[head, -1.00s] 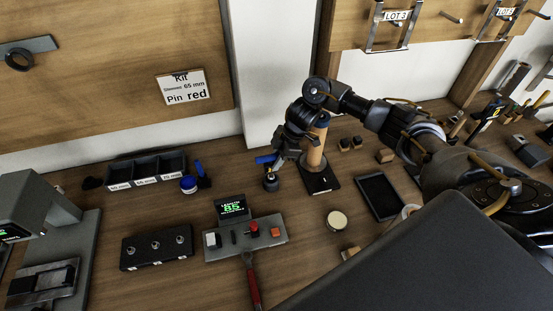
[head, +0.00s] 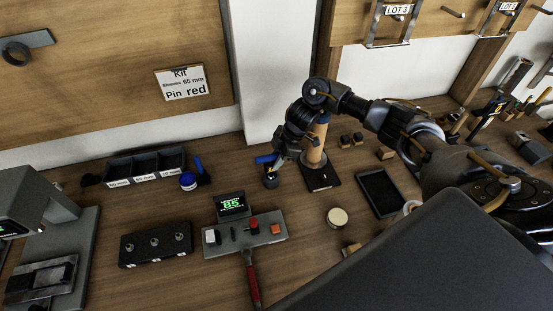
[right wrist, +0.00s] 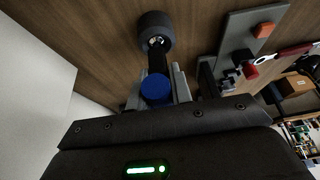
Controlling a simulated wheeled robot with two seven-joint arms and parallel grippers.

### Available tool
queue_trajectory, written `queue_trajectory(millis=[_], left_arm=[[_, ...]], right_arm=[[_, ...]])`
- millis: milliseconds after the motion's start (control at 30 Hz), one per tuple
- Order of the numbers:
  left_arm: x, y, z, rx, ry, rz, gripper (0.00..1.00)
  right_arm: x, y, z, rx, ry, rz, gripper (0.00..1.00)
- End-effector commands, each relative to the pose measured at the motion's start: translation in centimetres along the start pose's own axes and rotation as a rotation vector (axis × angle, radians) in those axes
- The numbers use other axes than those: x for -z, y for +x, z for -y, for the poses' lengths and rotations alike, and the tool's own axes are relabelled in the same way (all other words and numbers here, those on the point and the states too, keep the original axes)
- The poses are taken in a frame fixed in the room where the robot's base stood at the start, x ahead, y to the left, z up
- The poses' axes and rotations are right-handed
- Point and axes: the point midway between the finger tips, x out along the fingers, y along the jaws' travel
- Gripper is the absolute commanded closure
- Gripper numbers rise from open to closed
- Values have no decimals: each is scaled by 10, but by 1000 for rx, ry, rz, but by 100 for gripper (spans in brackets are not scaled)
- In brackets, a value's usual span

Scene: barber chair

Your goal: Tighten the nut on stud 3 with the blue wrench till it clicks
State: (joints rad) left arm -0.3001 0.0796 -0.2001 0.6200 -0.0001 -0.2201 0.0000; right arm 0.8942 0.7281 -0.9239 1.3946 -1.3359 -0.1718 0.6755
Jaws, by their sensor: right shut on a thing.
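My right gripper (head: 276,163) is shut on a blue-ended tool, which I take to be the blue wrench (head: 265,159). In the right wrist view its round blue end (right wrist: 156,88) sits between the fingers. I cannot tell whether the tool touches the cylinder. A black block (head: 155,254) with three metal studs lies to the left, apart from the gripper. The stud numbers are too small to read. My left gripper is out of view.
A wooden post on a black base (head: 323,179) stands close right of the gripper. A control box (head: 270,240) with a green "85" display and a red-handled wrench (head: 252,285) lie in front.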

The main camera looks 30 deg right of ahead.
Motion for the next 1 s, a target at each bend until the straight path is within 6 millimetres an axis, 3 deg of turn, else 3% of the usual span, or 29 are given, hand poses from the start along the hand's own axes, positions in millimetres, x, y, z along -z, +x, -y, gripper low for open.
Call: queue_trajectory(millis=[233, 267, 433, 767, 1000], left_arm=[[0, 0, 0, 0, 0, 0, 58], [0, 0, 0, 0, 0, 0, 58], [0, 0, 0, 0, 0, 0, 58], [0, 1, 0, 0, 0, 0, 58], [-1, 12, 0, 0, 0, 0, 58]], right_arm=[[1, 0, 0, -1, -1, -1, 100], [1, 0, 0, -1, -1, -1, 75], [0, 0, 0, -1, -1, -1, 53], [0, -3, 0, 0, -1, 0, 53], [-1, -41, -2, -5, -3, -1, 53]])
